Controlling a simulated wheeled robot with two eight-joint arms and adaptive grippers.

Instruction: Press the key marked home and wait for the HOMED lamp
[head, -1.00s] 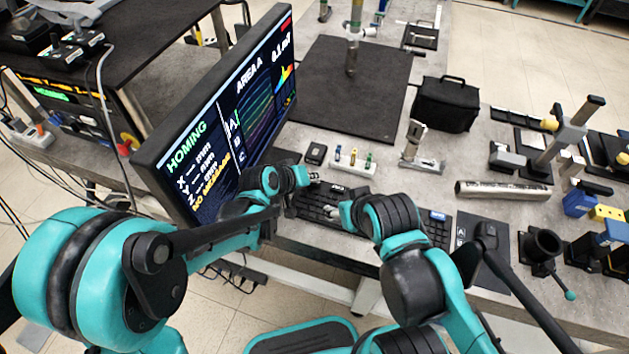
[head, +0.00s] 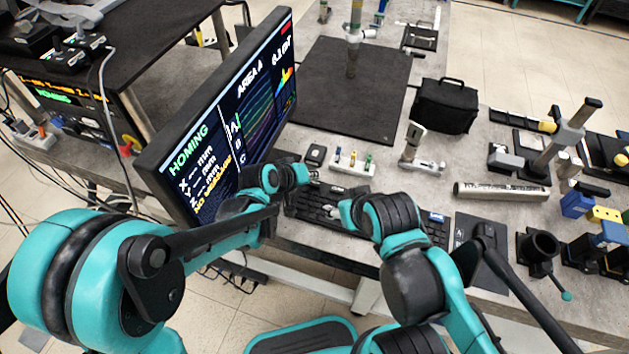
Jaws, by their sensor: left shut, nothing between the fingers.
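The black keyboard (head: 322,205) lies on the bench, partly covered by both my arms. The key marked home cannot be made out. My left gripper (head: 314,179) is shut and empty, over or just behind the keyboard's left end; I cannot tell whether it touches a key. My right gripper (head: 341,212) is near the keyboard's middle, mostly hidden by its own arm. The monitor (head: 225,115) stands left of the keyboard and reads HOMING in green, with dashes beside X, Y and Z. A display under the shelf (head: 55,97) also shows green HOMING. No lit HOMED lamp shows.
Behind the keyboard are a small black box (head: 315,155) and a white rack of small vials (head: 352,162). A metal cylinder (head: 502,191) lies to the right, and a black bag (head: 445,105) stands farther back. Fixtures crowd the right side. The dark plate (head: 350,90) has free room.

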